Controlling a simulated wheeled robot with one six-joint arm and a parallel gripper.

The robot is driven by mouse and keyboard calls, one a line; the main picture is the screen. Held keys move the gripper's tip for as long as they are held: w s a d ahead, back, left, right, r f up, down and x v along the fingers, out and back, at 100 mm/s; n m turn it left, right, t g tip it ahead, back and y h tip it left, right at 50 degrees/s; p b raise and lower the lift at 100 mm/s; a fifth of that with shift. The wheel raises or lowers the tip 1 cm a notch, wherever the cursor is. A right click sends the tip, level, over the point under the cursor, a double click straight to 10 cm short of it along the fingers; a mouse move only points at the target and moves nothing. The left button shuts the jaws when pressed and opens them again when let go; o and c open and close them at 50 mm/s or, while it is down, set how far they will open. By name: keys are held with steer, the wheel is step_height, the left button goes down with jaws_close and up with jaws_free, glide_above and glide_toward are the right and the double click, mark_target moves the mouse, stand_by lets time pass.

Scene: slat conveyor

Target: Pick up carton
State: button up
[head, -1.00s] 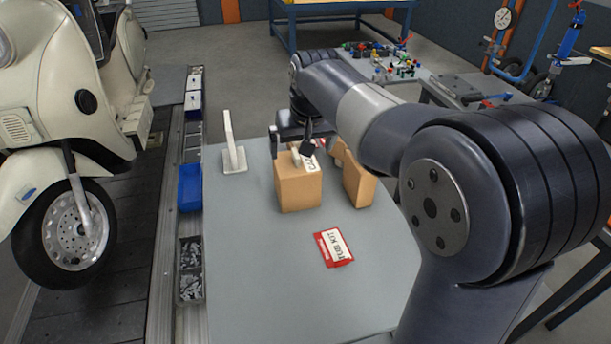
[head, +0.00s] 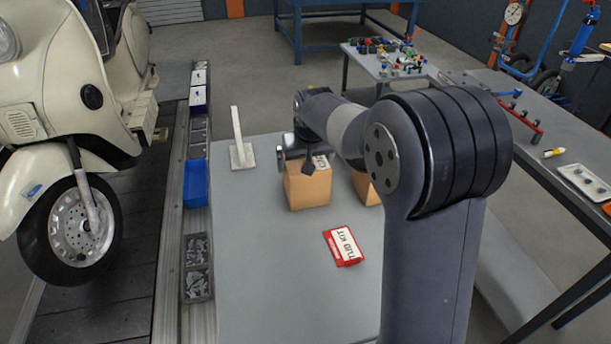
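A brown cardboard carton (head: 308,190) stands upright on the grey table, with a white label on its top. A second brown carton (head: 367,189) stands just to its right, partly hidden behind my arm. My gripper (head: 297,163) is at the top of the left carton, pointing down, with its fingers spread apart. One finger shows near the carton's left back edge and a dark fingertip shows over its top front. Whether the fingers touch the carton is hard to tell. The carton rests on the table.
A red and white kit packet (head: 343,246) lies on the table in front of the cartons. A blue bin (head: 195,184) lines the conveyor edge beside a cream scooter (head: 75,130). The table's front left is clear.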

steer(key=shift+w+f, duration=0.1)
steer(key=shift+f, duration=0.2)
steer(key=shift+c, duration=0.3)
steer(key=c, duration=0.6)
steer(key=shift+r, duration=0.1)
steer(key=shift+c, duration=0.2)
